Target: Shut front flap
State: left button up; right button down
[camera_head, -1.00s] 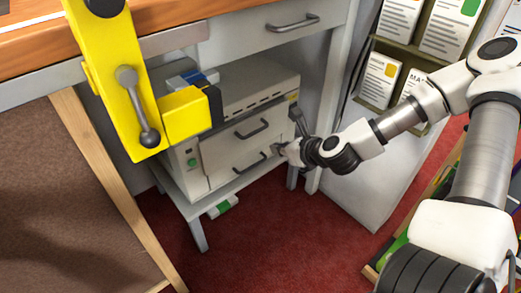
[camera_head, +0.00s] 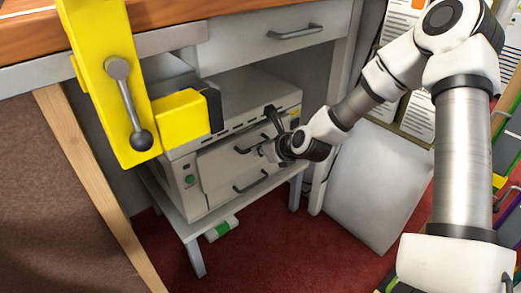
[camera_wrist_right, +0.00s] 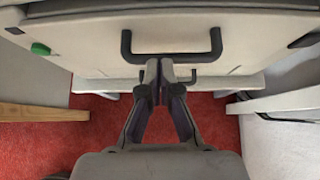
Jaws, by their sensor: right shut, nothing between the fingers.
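A grey box-shaped machine (camera_head: 245,83) stands on a low stand under the bench. Its front carries an upper handle (camera_head: 253,143) and a lower handle (camera_head: 250,182); I cannot tell exactly how far the front flap (camera_head: 222,161) stands open. My right gripper (camera_head: 264,152) is at the right part of the front, near the upper handle. In the right wrist view my right gripper (camera_wrist_right: 166,68) is shut and empty, its fingertips just below the upper handle (camera_wrist_right: 170,53), partly covering the lower handle (camera_wrist_right: 150,82). Contact cannot be told. My left gripper is not in view.
A yellow lever device (camera_head: 115,85) hangs at the bench's left and hides part of the machine. A bench drawer (camera_head: 272,45) is above. A pale panel (camera_head: 375,185) stands right of the machine.

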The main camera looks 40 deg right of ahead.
jog(key=shift+w+d+r, duration=0.1)
jog(key=shift+w+r, duration=0.1)
jog(key=shift+r, duration=0.05)
jog(key=shift+r, duration=0.1)
jog(key=v, duration=0.7)
jog(key=shift+s, duration=0.25)
